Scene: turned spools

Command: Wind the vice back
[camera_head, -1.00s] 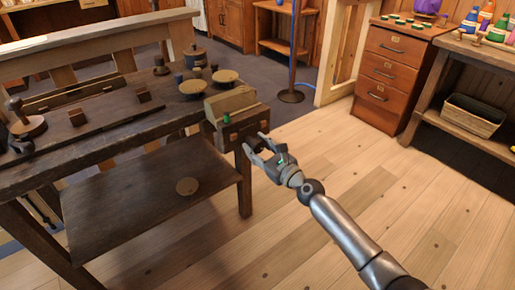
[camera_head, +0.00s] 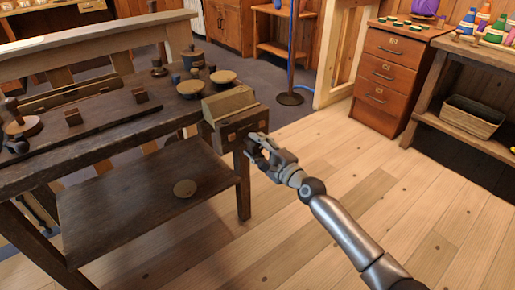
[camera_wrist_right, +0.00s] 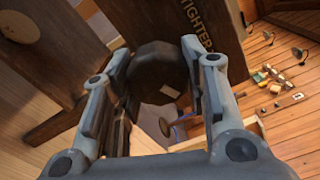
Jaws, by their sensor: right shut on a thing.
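The wooden vice (camera_head: 238,122) sits on the near right end of the dark workbench (camera_head: 110,128), with a pale block along its top. My right gripper (camera_head: 262,148) is at the vice's outer face, its arm coming in from the lower right. In the right wrist view, the gripper (camera_wrist_right: 157,85) is shut on a dark round knob (camera_wrist_right: 155,70) with a small pale patch. The dark board (camera_wrist_right: 205,30) behind it carries lettering that reads "TIGHTER". The fingers hide the knob in the head view. My left gripper is not in view.
Several turned bowls and spools (camera_head: 222,77) stand on the bench near the vice. A round disc (camera_head: 185,188) lies on the lower shelf (camera_head: 150,205). The wooden floor (camera_head: 330,150) right of the bench is clear up to the drawer cabinet (camera_head: 388,75).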

